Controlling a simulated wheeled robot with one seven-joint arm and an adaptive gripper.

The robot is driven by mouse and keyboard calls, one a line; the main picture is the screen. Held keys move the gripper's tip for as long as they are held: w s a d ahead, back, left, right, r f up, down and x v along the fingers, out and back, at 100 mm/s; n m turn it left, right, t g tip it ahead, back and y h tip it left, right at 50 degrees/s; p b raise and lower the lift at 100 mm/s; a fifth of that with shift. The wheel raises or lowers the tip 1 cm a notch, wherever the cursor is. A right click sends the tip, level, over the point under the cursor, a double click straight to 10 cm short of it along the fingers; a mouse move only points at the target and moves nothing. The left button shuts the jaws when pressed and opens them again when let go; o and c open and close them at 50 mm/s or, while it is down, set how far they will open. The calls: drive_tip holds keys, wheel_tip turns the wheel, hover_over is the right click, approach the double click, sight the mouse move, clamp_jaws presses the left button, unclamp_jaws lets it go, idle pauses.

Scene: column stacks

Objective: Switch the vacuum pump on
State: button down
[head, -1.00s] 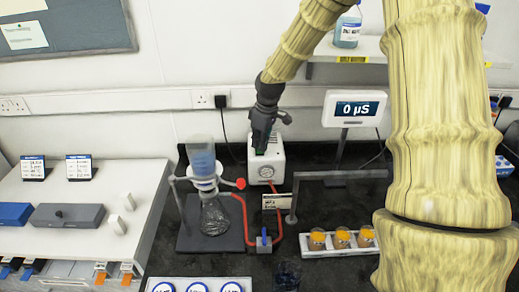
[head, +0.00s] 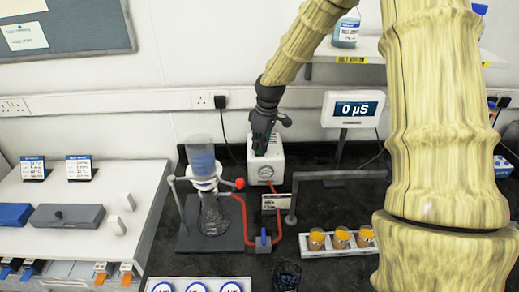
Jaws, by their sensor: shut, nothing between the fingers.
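The vacuum pump (head: 265,172) is a white box with a round gauge on its front, at the back of the dark bench in the head view. My gripper (head: 261,150) is shut and points down at the top of the pump. Its fingertips are at or just above the pump's top; I cannot tell whether they touch. A green patch shows by the fingertips. Any switch there is hidden behind the gripper. A red tube (head: 243,215) runs from the pump side down to a small valve block with a blue handle (head: 263,240).
A grey bar (head: 340,175) and a rack of orange-topped jars (head: 340,240) are front right.

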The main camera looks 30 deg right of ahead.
drive_tip(key=shift+r+p, duration=2.65)
drive_tip(key=shift+r, duration=0.85)
drive_tip(key=shift+s+f, duration=0.1)
